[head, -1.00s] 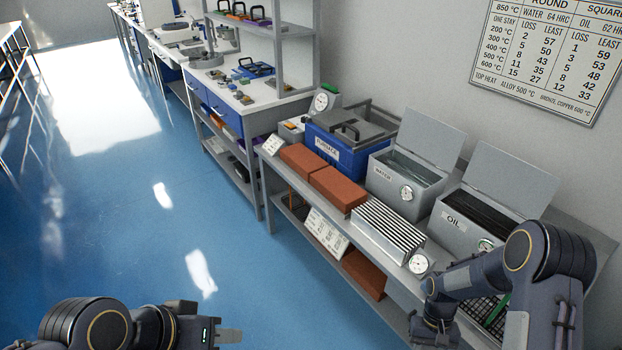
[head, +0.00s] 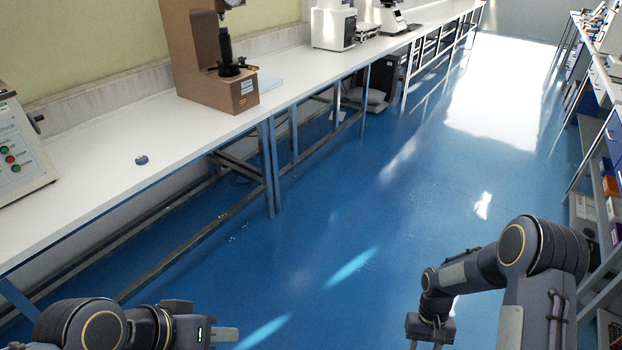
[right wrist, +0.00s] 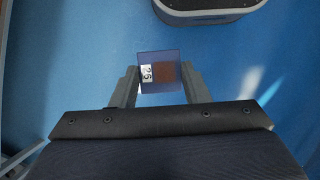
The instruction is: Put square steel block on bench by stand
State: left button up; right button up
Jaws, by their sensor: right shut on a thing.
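In the head view my right gripper (head: 430,343) is at the bottom edge, and the block does not show there. My left gripper (head: 226,335) is at the bottom left, in front of the bench, with no object visible in it; its finger gap is unclear. The long white bench (head: 110,195) runs along the left wall. I cannot tell which item is the stand.
On the bench are a large brown tester (head: 228,92), a small round dark piece (head: 141,160), and a grey control box (head: 20,150) with buttons at the left edge. White instruments (head: 333,28) stand farther back. Bench surface is clear around the round piece. Open floor lies between benches.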

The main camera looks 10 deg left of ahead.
aim_at(180, 139)
jog(key=i+u, duration=0.2)
jog(key=u, duration=0.25)
jog(key=i+u, duration=0.25)
jog(key=u, duration=0.2)
jog(key=i+l+u, duration=0.15)
jog(key=u, duration=0.25)
jog(key=i+l+u, duration=0.2)
jog(key=u, duration=0.25)
jog(key=i+l+u, duration=0.2)
jog(key=u, duration=0.25)
